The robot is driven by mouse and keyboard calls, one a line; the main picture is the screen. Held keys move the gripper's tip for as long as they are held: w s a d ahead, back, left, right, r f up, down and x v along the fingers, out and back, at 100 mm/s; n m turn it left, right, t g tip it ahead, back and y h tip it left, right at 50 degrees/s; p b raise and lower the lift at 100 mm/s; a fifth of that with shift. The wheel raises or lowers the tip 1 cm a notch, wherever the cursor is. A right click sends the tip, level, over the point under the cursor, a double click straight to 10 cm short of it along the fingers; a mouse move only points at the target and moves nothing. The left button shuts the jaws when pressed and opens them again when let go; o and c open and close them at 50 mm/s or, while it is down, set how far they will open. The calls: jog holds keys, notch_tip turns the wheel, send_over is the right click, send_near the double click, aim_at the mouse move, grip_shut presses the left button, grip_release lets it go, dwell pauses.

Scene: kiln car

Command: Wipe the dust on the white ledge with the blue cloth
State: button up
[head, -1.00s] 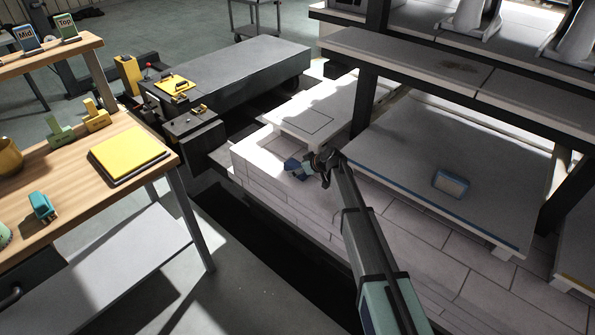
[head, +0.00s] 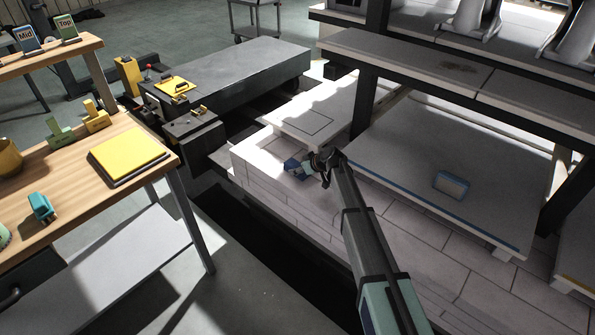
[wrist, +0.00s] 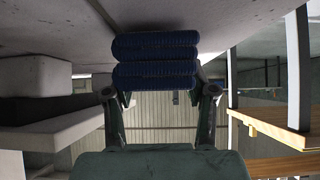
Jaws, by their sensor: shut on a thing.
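The blue cloth (head: 292,165) is at the end of my arm, over the pale top of the white ledge (head: 258,152). In the wrist view the cloth (wrist: 155,62) is a folded dark blue ribbed pad, held between the two fingers of my gripper (wrist: 157,95). Its far side meets or nearly meets a pale grey surface (wrist: 60,25); I cannot tell contact for sure. Small dark specks show on that surface at the upper right. In the head view my gripper (head: 311,167) is small and partly hidden by my wrist. Dust on the ledge is hard to make out there.
A kiln-car deck (head: 400,165) with a blue-edged block (head: 451,185) lies right of my arm. A shelf (head: 430,62) with a dark smudge overhangs it. A wooden bench (head: 75,185) with a yellow pad (head: 128,152) stands at left. A dark trench runs in front of the ledge.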

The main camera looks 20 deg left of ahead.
aim_at(292, 162)
jog(key=shift+r, duration=2.15)
jog(key=shift+d+m+t, duration=0.15)
jog(key=shift+m+t, duration=0.15)
jog(key=shift+m, duration=0.1)
jog(key=s+d+m, duration=0.1)
jog(key=d+m+t+h, duration=0.1)
jog(key=d, duration=0.1)
jog(key=s+d+t, duration=0.1)
jog(key=d, duration=0.1)
jog(key=shift+s+d+r+m+h+p, duration=0.1)
jog(key=shift+s+r+m+h+p, duration=0.2)
jog(key=shift+s+r+m+p, duration=0.1)
jog(key=s+d+r+m+t+h+p, duration=0.1)
jog(key=d+r, duration=0.6)
jog(key=d, duration=0.8)
jog(key=s+d+r+m+t+h+p, duration=0.1)
jog(key=s+d+r+m+h+p, duration=0.2)
jog(key=d+r, duration=0.4)
jog(key=s+d+r+m+t+h+p, duration=0.1)
jog(key=s+d+r+m+h, duration=0.2)
jog(key=d, duration=2.1)
notch_tip(292, 162, up, 4)
jog(key=s+m, duration=0.1)
jog(key=m, duration=0.2)
jog(key=shift+s+r+t+h+p, duration=0.2)
jog(key=shift+s+t+h+p, duration=0.1)
jog(key=shift+s+p, duration=0.1)
jog(key=shift+w+a, duration=0.1)
jog(key=shift+a, duration=0.05)
